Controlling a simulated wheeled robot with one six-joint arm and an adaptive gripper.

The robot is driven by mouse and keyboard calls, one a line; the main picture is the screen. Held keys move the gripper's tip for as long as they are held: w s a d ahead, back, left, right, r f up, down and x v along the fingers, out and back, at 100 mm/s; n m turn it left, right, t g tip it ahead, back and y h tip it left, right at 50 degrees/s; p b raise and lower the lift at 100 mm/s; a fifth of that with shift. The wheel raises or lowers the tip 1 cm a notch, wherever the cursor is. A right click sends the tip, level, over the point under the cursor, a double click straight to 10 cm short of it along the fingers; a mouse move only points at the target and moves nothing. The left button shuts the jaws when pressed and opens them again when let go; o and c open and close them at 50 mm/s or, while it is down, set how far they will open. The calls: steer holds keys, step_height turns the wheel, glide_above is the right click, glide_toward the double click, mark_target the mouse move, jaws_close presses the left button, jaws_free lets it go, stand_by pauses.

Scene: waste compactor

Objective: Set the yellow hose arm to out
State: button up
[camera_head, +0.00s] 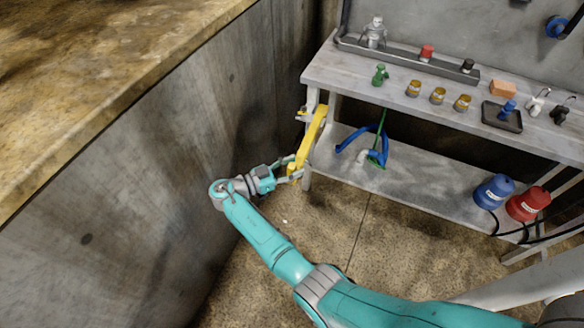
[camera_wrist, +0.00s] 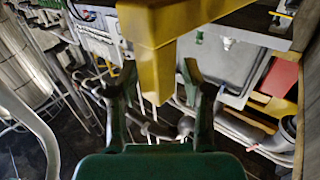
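The yellow hose arm (camera_head: 311,136) is a long yellow bar at the left end of the workbench, slanting down from near the bench top. My gripper (camera_head: 289,170) is at its lower end. In the wrist view the hose arm (camera_wrist: 156,62) comes down from the top, and its lower end lies between the two fingers of my gripper (camera_wrist: 160,74). The fingers are spread, with a gap seen on each side of the yellow bar. I cannot tell if either finger touches it. The hose arm's mount is partly hidden behind the bench leg.
A grey wall panel (camera_head: 150,170) stands close to the left of my arm. The workbench (camera_head: 350,78) holds a green figure, several small jars and a dark tray. Its lower shelf (camera_head: 420,185) carries a blue-and-green item and blue and red canisters. The floor (camera_head: 345,225) in front is clear.

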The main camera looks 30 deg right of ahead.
steer(key=shift+a, duration=0.15)
steer(key=a, duration=0.7)
steer(key=shift+w+a, duration=0.15)
steer(key=shift+w, duration=0.1)
steer(key=shift+s, duration=0.15)
stand_by(0.3)
